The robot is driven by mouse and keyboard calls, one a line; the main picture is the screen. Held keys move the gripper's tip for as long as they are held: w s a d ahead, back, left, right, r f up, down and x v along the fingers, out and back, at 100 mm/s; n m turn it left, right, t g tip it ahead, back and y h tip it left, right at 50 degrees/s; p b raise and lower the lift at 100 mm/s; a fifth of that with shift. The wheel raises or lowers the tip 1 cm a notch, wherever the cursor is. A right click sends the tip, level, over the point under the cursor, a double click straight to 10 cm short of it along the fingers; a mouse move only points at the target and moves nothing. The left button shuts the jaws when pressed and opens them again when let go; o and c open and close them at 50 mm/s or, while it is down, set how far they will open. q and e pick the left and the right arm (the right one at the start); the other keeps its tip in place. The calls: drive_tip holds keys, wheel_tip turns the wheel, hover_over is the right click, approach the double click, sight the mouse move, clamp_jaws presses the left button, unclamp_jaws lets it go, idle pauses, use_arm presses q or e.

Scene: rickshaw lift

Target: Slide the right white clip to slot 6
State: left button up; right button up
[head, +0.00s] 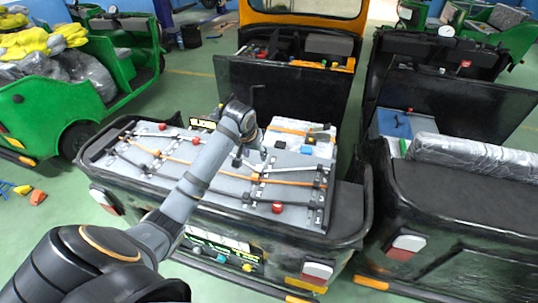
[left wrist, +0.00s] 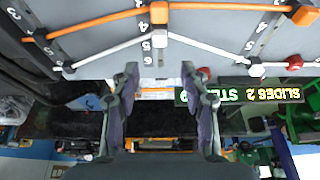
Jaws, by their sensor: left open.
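My left gripper (head: 245,150) is above the grey board in the head view, with its arm coming from the lower left. In the left wrist view its two dark fingers (left wrist: 160,75) are open and empty. I cannot tell which is the right white clip. My right gripper is not in view.
An orange clip (left wrist: 159,12) is further up the same rail, with an orange bar joined to it. Red knobs (head: 277,208) stand on the board. A lit sign (left wrist: 275,93) is near the board's edge. A second rickshaw (head: 460,200) stands at the right.

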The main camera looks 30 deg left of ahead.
sight(259, 166)
use_arm(q)
drive_tip(key=shift+s+f+p, duration=0.2)
drive_tip(key=shift+f+p, duration=0.2)
drive_tip(key=shift+f, duration=0.15)
drive_tip(key=shift+s+f+p, duration=0.15)
drive_tip(key=shift+f+p, duration=0.25)
drive_tip(key=shift+f, duration=0.1)
drive_tip(key=x, duration=0.2)
drive_tip(key=p+x, duration=0.1)
drive_tip(key=x, duration=0.1)
drive_tip(key=shift+w+f, duration=0.15)
drive_tip(key=shift+w, duration=0.3)
drive_tip(key=shift+x, duration=1.15)
drive_tip(key=shift+f, duration=0.1)
drive_tip(key=shift+c, duration=2.3)
drive_tip(key=c, duration=0.5)
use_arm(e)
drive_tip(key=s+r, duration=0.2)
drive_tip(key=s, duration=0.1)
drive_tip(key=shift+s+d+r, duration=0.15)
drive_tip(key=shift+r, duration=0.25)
use_arm(q)
drive_tip(key=shift+a+f, duration=0.1)
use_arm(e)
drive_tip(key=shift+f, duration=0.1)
